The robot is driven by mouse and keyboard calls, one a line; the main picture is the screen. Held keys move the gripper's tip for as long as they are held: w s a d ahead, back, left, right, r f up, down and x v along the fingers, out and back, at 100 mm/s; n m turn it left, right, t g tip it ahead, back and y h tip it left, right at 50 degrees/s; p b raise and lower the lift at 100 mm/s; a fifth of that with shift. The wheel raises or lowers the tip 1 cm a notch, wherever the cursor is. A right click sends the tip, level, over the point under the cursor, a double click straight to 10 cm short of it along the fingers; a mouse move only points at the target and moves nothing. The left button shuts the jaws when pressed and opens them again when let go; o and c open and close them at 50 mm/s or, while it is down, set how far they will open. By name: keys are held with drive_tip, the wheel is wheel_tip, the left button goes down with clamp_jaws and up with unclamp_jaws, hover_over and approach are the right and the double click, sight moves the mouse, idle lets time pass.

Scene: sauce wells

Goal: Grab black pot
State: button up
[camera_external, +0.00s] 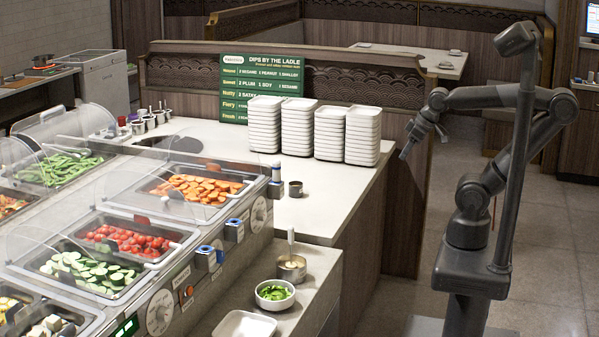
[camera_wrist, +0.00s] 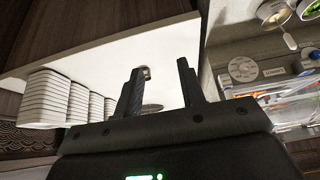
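A small dark pot (camera_external: 295,188) stands on the white counter near its front edge, just right of a small bottle (camera_external: 277,174). My gripper (camera_external: 405,153) is in the air to the right of the counter, well apart from the pot, pointing down and left. In the wrist view my gripper (camera_wrist: 160,78) shows two separated fingers with nothing between them.
Stacks of white dishes (camera_external: 347,135) stand at the counter's back right. A green sign (camera_external: 238,95) stands behind them. The counter's right side is clear.

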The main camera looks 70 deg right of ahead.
drive_tip(key=shift+o, duration=0.2)
drive_tip(key=o, duration=0.9)
drive_tip(key=shift+c, duration=0.2)
drive_tip(key=shift+w, duration=0.1)
